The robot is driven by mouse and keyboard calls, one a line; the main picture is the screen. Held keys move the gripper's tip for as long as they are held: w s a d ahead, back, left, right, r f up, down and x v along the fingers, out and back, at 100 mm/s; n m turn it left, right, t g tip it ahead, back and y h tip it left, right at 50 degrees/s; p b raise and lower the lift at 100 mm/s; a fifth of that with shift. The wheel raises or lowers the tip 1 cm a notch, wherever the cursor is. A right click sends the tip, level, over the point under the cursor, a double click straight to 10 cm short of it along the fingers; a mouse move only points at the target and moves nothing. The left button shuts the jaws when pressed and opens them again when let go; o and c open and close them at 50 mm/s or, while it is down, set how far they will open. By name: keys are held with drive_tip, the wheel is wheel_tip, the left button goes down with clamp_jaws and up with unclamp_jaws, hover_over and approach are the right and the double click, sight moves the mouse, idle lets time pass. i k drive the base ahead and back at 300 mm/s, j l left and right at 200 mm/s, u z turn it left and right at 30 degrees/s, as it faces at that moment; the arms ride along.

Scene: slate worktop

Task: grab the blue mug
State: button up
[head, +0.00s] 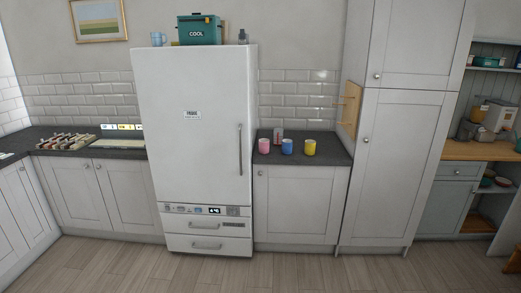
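The blue mug (287,147) stands upright on the short slate worktop (322,157) just right of the fridge. It is the middle one of three mugs in a row there. A pink mug (264,146) is on its left and a yellow mug (309,148) on its right, with small gaps between them. A lighter blue mug (158,39) stands on top of the fridge at the left. My gripper does not show in the head view.
The tall white fridge (190,90) walls the worktop's left side, and a tall cabinet (400,160) its right. A small reddish container (279,136) stands behind the mugs. A wooden rack (348,110) hangs on the cabinet's side. The wooden floor (270,275) in front is clear.

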sight(287, 144)
drive_tip(key=i+j+z, duration=0.1)
drive_tip(key=i+z, duration=0.25)
drive_tip(key=i, duration=1.7)
drive_tip(key=i+l+u, duration=0.2)
drive_tip(key=i, duration=0.3)
drive_tip(key=i+l+u, duration=0.2)
drive_tip(key=i, duration=0.35)
drive_tip(key=i+l+u, duration=0.2)
drive_tip(key=i, duration=0.3)
drive_tip(key=i+l+u, duration=0.2)
drive_tip(key=i+l, duration=0.2)
drive_tip(key=i, duration=0.05)
